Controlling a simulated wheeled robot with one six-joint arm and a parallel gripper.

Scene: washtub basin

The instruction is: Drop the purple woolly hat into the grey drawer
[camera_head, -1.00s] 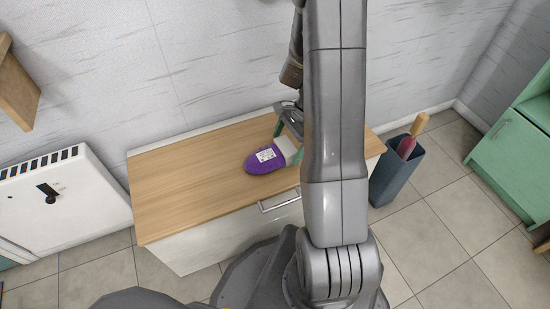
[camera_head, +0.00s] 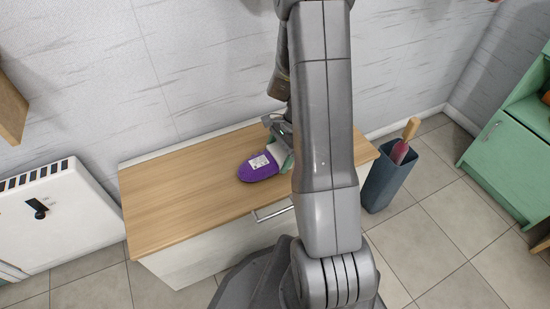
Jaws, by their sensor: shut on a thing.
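The purple woolly hat (camera_head: 258,168) shows above the wooden top of a cabinet, with a pale label on it and a whitish part at its right end. My gripper (camera_head: 281,150) is at its right end and shut on it. My arm hides part of the gripper and the area to the right. I cannot tell whether the hat touches the top or hangs just above it. The cabinet has a pale front drawer (camera_head: 205,238) with a metal handle (camera_head: 272,211), and it looks shut. I cannot tell whether this is the grey drawer.
The cabinet's wooden top (camera_head: 175,205) is otherwise clear on the left. A dark blue-grey bin (camera_head: 384,185) with long items in it stands on the floor to the right. A green cabinet (camera_head: 508,160) is at the far right, and a white panel unit (camera_head: 60,220) at the left.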

